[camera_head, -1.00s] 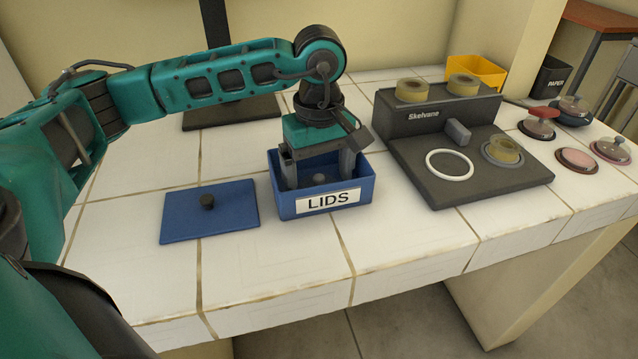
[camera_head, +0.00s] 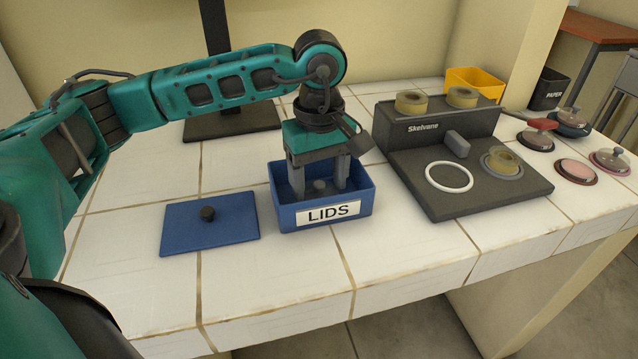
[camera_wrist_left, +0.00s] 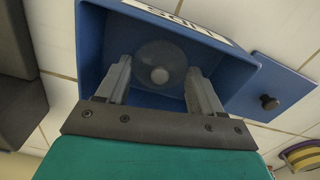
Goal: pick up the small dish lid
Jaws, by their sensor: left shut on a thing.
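The small dish lid (camera_wrist_left: 160,52) is a clear round disc with a grey knob, seen inside the blue LIDS box in the left wrist view. My left gripper (camera_head: 319,190) points down into the box and is shut on the lid, one finger on each side. The lid's rim is mostly hidden by the box wall in the head view. I cannot tell whether the lid is clear of the box floor. My right gripper is not in view.
The blue LIDS box (camera_head: 285,219) has close walls around my fingers. Its blue cover (camera_head: 235,225) with a dark knob lies to the left. A dark Skelvane device (camera_head: 470,200) with a white ring stands to the right. Several small lidded dishes sit at far right.

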